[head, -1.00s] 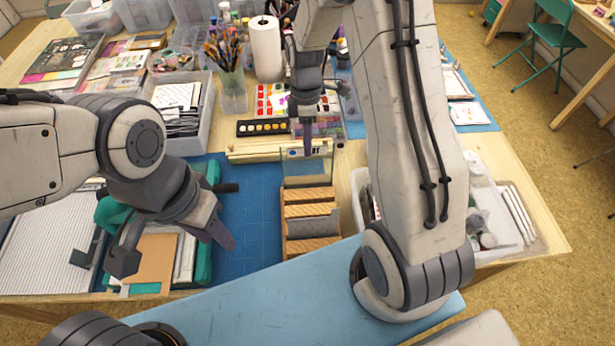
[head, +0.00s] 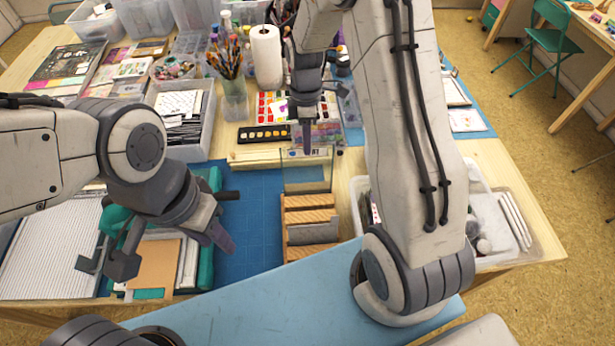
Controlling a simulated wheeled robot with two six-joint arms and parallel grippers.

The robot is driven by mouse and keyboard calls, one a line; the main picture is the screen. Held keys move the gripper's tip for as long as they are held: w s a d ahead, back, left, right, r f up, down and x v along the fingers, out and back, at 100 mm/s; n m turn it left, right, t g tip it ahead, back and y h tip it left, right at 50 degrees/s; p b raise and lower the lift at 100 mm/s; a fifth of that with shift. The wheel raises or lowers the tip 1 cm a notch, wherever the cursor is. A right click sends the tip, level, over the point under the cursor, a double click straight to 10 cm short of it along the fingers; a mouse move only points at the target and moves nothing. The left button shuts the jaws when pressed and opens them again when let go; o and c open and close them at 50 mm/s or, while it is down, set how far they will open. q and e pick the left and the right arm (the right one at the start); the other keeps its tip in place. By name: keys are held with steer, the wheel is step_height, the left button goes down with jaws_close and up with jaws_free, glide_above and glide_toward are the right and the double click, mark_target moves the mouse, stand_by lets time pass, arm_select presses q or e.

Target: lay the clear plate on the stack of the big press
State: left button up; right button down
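The clear plate (head: 306,176) stands upright at the far end of a slotted wooden rack (head: 309,217). My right gripper (head: 306,148) points down at the plate's top edge. Its fingers line up edge-on, so I cannot tell whether they grip the plate. The big press (head: 207,262) is teal and lies at the left on the table. Its stack shows a brown board (head: 154,262) with white layers beside it. My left gripper (head: 172,250) is open above the stack, with nothing seen between its fingers; its arm hides part of the press.
A grey piece (head: 313,233) sits in the rack's near part. The blue cutting mat (head: 252,215) is clear between press and rack. Wooden strips (head: 258,158) and a black paint palette (head: 264,137) lie behind. A ribbed white board (head: 48,250) lies left of the press.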

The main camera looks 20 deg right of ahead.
steer(key=shift+w+d+r+p, duration=0.1)
steer(key=shift+w+r+p, duration=0.15)
steer(key=shift+r+p, duration=0.85)
steer(key=shift+w+d+r+p, duration=0.1)
steer(key=shift+w+r+p, duration=0.1)
steer(key=shift+r+p, duration=0.9)
steer(key=shift+a+r+b, duration=0.1)
steer(key=shift+r+b, duration=0.2)
